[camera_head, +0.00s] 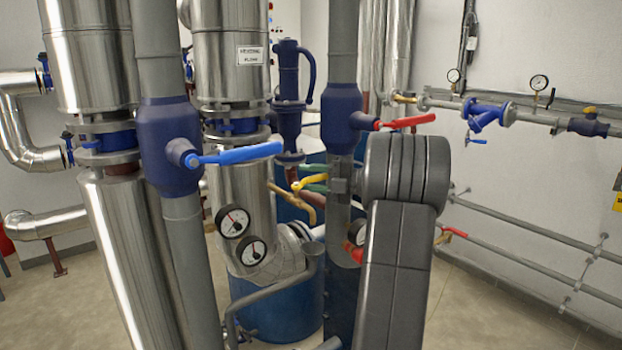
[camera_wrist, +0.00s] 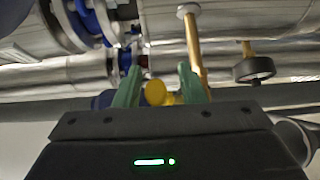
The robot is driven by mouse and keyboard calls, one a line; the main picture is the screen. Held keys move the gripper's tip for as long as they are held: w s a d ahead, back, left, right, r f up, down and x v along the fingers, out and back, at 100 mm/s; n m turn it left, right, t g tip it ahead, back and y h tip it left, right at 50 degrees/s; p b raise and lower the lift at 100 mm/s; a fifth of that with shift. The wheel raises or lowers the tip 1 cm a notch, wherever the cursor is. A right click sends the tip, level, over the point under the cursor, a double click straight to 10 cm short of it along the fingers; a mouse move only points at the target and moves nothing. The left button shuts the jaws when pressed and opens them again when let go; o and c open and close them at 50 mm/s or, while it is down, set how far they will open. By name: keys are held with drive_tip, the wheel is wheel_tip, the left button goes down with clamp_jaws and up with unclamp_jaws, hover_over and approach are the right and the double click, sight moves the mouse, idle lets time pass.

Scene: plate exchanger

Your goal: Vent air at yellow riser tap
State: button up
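The yellow tap (camera_head: 311,181) is a small yellow lever handle by the grey riser pipe (camera_head: 341,225), near a brass-coloured bent pipe (camera_head: 292,200). My gripper (camera_head: 303,177) is at the tap, with one green finger above the yellow handle and one below it. In the wrist view, the yellow tap end (camera_wrist: 160,93) sits between the two green fingers of my gripper (camera_wrist: 158,84). The fingers are apart, with a narrow gap at each side of the yellow part. The tap's valve body is mostly hidden.
A red lever (camera_head: 405,121) on a blue valve is just above my arm. A blue lever (camera_head: 237,154) sticks out from the left riser. Pressure gauges (camera_head: 233,221) stand below left. A brass pipe (camera_wrist: 194,45) runs close to the right finger.

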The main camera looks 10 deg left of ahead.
drive_tip(key=d+b, duration=0.3)
drive_tip(key=d, duration=1)
drive_tip(key=shift+d, duration=0.4)
drive_tip(key=shift+r, duration=0.1)
drive_tip(key=c, duration=0.5)
drive_tip(key=shift+s+a+r+t, duration=0.15)
drive_tip(key=shift+s+r+t, duration=0.05)
drive_tip(key=shift+t, duration=0.1)
clamp_jaws()
drive_tip(key=m+t+h+b, duration=0.45)
drive_tip(key=m+t, duration=0.45)
drive_tip(key=t, duration=0.3)
approach(321, 180)
drive_tip(key=shift+h, duration=0.35)
drive_tip(key=x, duration=0.2)
drive_tip(key=p+x, duration=0.1)
drive_tip(key=x, duration=0.1)
drive_tip(key=p+x, duration=0.1)
drive_tip(key=x, duration=0.2)
drive_tip(key=shift+s+a+r, duration=0.1)
drive_tip(key=shift+s+r, duration=0.05)
drive_tip(key=shift+r, duration=0.1)
